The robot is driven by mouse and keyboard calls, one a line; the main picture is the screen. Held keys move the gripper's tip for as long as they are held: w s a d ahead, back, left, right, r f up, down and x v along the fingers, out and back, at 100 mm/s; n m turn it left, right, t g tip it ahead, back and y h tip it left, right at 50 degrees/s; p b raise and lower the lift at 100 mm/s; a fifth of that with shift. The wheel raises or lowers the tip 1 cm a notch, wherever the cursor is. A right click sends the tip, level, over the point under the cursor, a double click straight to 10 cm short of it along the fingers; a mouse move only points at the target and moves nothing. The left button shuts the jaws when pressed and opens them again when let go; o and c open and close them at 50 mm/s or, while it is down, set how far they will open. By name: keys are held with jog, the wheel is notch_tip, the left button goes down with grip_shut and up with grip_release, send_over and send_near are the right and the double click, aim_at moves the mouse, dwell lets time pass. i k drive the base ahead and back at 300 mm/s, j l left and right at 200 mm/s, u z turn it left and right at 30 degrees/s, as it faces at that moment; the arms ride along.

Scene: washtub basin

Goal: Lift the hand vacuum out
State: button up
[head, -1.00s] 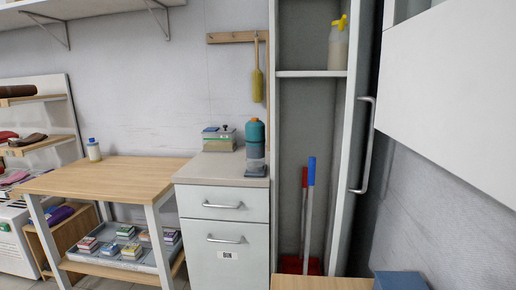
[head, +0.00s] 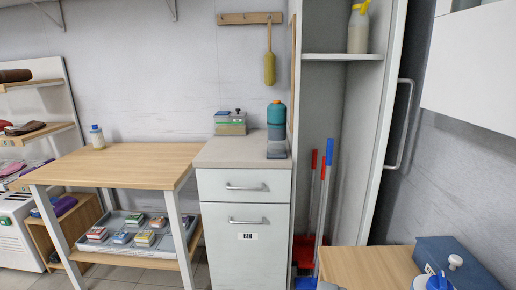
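A teal upright thing with an orange top (head: 277,114), which looks like the hand vacuum, stands at the right end of the grey counter top (head: 225,153). Its lower part is grey and sits in or on a grey base (head: 277,154); I cannot tell how deep it goes in. It stands upright near the open tall cabinet's left side. My gripper is not in view.
A clear box with a green band (head: 230,124) stands left of it on the counter. A yellow brush (head: 269,68) hangs above. The open cabinet (head: 344,56) holds a spray bottle and long-handled tools. A wooden top (head: 365,268) with a blue box (head: 458,264) is at lower right.

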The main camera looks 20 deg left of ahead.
aim_at(276, 148)
jog(key=j+z, duration=0.3)
jog(key=j, duration=1.25)
jog(key=i+j, duration=0.2)
jog(key=j, duration=0.15)
jog(key=i+j+z, duration=0.1)
jog(key=j, duration=0.25)
jog(key=i+j+z, duration=0.1)
jog(key=i+j, duration=0.4)
jog(key=j, duration=0.25)
jog(key=i+j+z, duration=0.1)
jog(key=j, duration=0.3)
jog(key=i+j, duration=0.2)
jog(key=j, duration=0.15)
jog(key=i+j+z, duration=0.1)
jog(key=j, duration=0.3)
jog(key=i, duration=0.1)
